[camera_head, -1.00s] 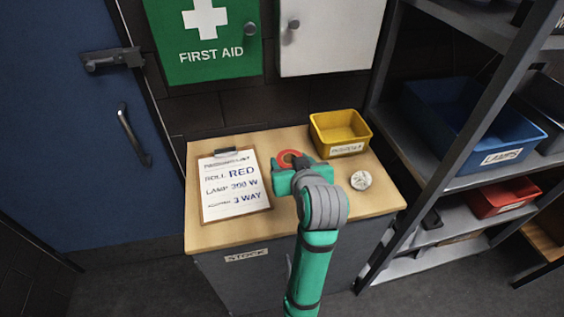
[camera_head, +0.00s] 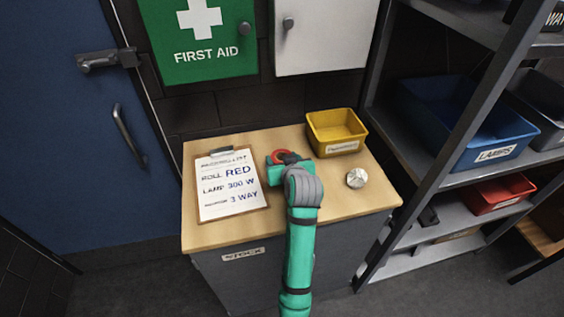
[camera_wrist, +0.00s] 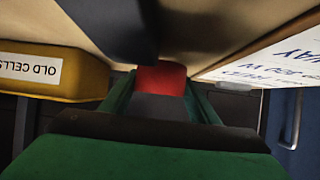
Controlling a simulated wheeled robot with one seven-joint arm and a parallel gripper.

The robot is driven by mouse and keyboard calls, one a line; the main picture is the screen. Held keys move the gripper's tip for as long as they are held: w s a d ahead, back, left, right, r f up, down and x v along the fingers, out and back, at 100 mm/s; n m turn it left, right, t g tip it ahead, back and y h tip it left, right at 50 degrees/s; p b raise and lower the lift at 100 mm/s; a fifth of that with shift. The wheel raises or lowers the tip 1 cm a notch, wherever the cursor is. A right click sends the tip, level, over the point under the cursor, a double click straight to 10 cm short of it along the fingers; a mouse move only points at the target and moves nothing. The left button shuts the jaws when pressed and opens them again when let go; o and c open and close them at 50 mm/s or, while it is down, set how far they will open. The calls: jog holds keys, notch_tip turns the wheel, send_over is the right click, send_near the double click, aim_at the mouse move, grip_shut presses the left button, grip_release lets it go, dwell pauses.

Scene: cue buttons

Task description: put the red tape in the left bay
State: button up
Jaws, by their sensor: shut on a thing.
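The red tape (camera_head: 284,155) is a red roll at the tip of my gripper (camera_head: 284,163), over the wooden counter. In the wrist view the red tape (camera_wrist: 162,78) sits between the fingers, and my gripper (camera_wrist: 160,92) is shut on it. The arm partly hides the roll in the head view. I cannot tell whether the roll touches the counter. No bay marked as left can be made out.
On the counter (camera_head: 300,210) are a clipboard list (camera_head: 228,205) reading "ROLL RED", a yellow bin (camera_head: 337,132) and a round silver object (camera_head: 356,178). A rack at right holds a blue bin (camera_head: 470,145) marked "LAMPS" and a red bin (camera_head: 497,195).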

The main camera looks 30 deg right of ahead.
jog(key=shift+f, duration=0.65)
jog(key=o, duration=1.1)
jog(key=shift+f, duration=0.1)
